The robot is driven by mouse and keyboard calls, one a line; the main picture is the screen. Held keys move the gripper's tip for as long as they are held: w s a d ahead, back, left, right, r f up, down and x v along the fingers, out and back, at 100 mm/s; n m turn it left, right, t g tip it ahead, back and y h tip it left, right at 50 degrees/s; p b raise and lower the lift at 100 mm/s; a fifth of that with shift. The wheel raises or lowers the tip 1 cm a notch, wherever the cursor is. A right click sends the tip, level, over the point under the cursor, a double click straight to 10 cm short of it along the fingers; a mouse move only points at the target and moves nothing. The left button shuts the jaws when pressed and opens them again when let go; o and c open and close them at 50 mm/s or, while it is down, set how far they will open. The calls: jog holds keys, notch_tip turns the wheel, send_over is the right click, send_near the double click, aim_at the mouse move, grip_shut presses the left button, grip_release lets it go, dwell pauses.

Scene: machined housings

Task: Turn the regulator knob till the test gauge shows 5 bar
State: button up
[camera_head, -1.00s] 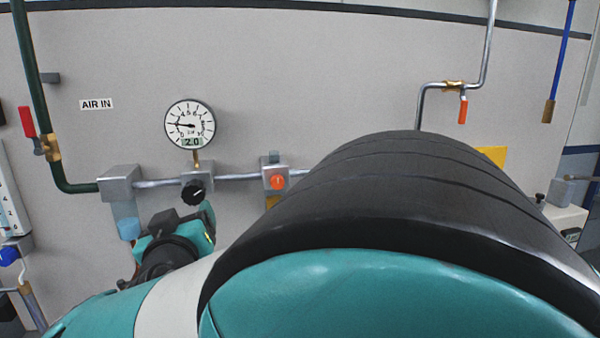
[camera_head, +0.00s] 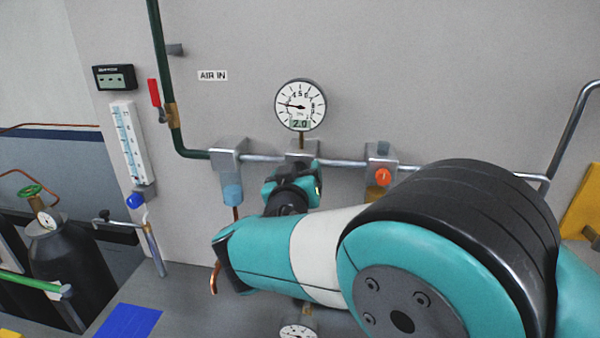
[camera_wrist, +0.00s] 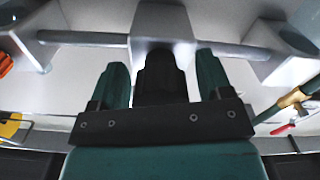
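The test gauge (camera_head: 301,105) is a round white dial on the pipe, with a small display below that reads 2.0. The regulator block (camera_head: 302,150) sits under it. In the head view my gripper (camera_head: 293,180) is in front of the block and hides the knob. In the wrist view the black regulator knob (camera_wrist: 160,80) stands between the two teal fingers of my gripper (camera_wrist: 161,70). A narrow gap shows on each side of the knob, so the fingers look open around it, not clamped.
An orange button valve (camera_head: 382,176) is right of the regulator, and a filter with a blue bowl (camera_head: 232,193) is left. A red-handled valve (camera_head: 156,93) is on the green pipe. A second gauge (camera_head: 298,331) shows at the bottom edge.

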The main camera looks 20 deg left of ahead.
jog(key=c, duration=0.8)
jog(key=shift+f+b, duration=0.15)
jog(key=shift+b, duration=0.45)
